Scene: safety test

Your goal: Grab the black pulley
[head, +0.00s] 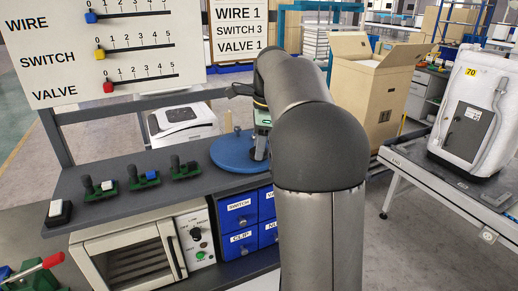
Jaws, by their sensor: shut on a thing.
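My gripper (261,152) is at the right part of a round blue plate (228,155) on the dark bench. It points down and is partly covered by my own arm. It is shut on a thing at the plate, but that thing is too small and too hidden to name. I cannot clearly make out a black pulley in this view.
Blue labelled drawers (238,210) and a white oven-like box (130,255) are below. A slider board (95,45) stands at the back left. An open cardboard box (372,95) is behind, right.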

